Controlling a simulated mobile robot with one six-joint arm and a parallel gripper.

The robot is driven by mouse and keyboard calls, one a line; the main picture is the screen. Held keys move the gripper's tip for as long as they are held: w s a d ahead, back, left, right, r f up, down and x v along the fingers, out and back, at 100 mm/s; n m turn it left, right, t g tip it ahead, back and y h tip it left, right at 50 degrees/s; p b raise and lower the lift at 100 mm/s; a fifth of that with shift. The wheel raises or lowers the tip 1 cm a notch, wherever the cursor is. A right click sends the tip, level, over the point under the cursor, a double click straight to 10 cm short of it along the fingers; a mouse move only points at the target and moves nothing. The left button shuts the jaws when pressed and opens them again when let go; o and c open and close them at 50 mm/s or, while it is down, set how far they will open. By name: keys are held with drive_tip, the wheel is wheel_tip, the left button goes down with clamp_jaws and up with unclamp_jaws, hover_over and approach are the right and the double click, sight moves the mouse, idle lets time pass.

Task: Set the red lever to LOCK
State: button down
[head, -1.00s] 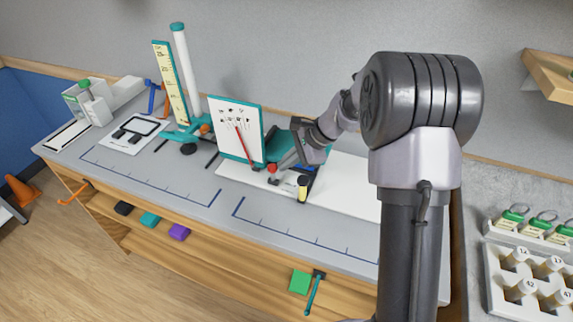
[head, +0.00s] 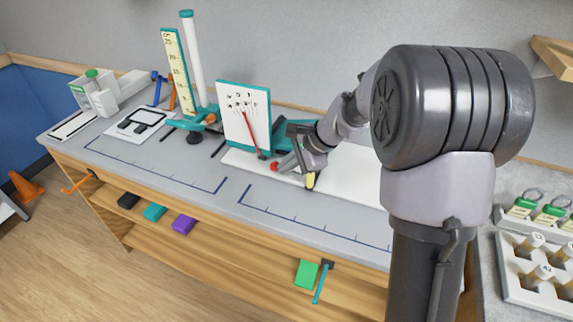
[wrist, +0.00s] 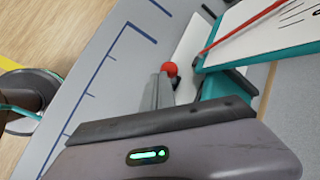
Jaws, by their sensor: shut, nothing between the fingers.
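The red lever's round knob (head: 274,167) is low on the white base plate in front of the dial panel (head: 243,115). It also shows in the wrist view (wrist: 170,69), just beyond the fingertips. My gripper (head: 287,165) is shut and empty, pointing down to the left, with its tips right beside the knob. I cannot tell whether they touch it. In the wrist view the gripper (wrist: 161,82) shows as grey fingers. The lever's shaft and any LOCK marking are hidden or too small to read.
A yellow-topped post (head: 311,181) stands close to my gripper, partly hidden. The panel with its red needle (head: 250,135) is just behind the knob. A teal scale stand (head: 187,125) is further left. The grey bench front (head: 300,213) is clear.

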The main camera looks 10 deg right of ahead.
idle(0.3)
drive_tip(key=shift+s+a+r, duration=0.1)
drive_tip(key=shift+s+a, duration=0.35)
drive_tip(key=shift+s, duration=0.2)
drive_tip(key=shift+r, duration=0.1)
